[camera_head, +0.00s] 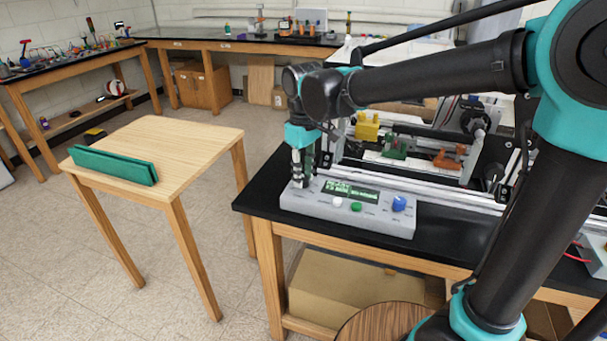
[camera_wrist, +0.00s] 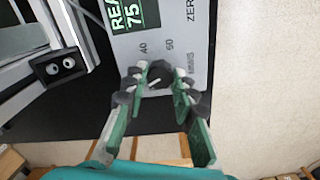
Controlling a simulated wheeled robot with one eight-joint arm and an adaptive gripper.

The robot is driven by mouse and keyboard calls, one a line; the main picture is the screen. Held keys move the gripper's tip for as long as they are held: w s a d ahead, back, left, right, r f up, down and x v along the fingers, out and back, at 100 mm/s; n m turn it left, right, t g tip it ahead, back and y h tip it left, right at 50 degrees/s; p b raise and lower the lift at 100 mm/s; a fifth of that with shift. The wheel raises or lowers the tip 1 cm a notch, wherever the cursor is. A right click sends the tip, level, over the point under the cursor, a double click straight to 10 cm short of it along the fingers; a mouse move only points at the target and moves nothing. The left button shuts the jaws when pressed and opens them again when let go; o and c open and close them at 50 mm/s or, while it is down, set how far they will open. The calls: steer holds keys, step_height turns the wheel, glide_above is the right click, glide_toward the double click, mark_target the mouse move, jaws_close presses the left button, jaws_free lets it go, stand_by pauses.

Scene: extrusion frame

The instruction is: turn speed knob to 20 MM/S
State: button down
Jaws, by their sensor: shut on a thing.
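The grey control box (camera_head: 313,206) stands on the black bench top, with a lit green display (camera_head: 349,193). In the wrist view the speed knob (camera_wrist: 158,76) is dark and round, with the numbers 40 and 50 beside it on the panel. A short pale mark shows on the knob; I cannot tell exactly which number it points to. My gripper (camera_wrist: 158,84) is shut on the knob, with one green-padded finger on each side. In the head view my gripper (camera_head: 302,178) points down at the box's left end and hides the knob.
The box also carries a white button (camera_head: 337,202), a green button (camera_head: 356,207) and a blue knob (camera_head: 399,203). An extrusion frame (camera_head: 420,189) with rails stands behind it. A wooden table (camera_head: 190,145) with a green part is at left, with floor between.

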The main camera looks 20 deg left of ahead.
mark_target(304, 178)
steer(key=n, duration=0.7)
stand_by(0.5)
steer(key=c, duration=1.2)
jaws_free()
step_height(304, 178, up, 12)
steer(key=shift+r, duration=0.1)
